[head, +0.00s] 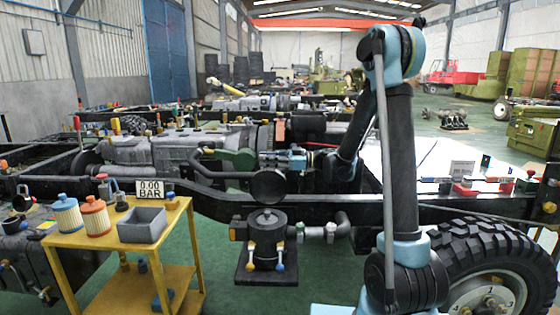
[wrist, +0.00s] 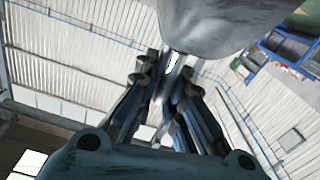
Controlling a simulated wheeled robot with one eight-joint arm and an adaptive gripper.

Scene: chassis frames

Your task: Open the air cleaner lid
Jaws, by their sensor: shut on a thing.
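The air cleaner (head: 267,243) is a dark canister with a central knob, standing on a dark square plate, with clamps with yellow and blue ends at its front. Its round dark lid (head: 268,187) is above the canister, tilted up with its face towards me. My gripper (head: 268,160) reaches in from the right at the lid's top edge and appears shut on it. In the wrist view the fingers of my gripper (wrist: 172,68) meet at the edge of a large grey curved surface, likely the lid (wrist: 220,20). The exact contact is hidden.
A chassis rail (head: 410,210) runs behind the canister. A large tyre (head: 490,255) stands at right. Green floor is clear around the canister.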

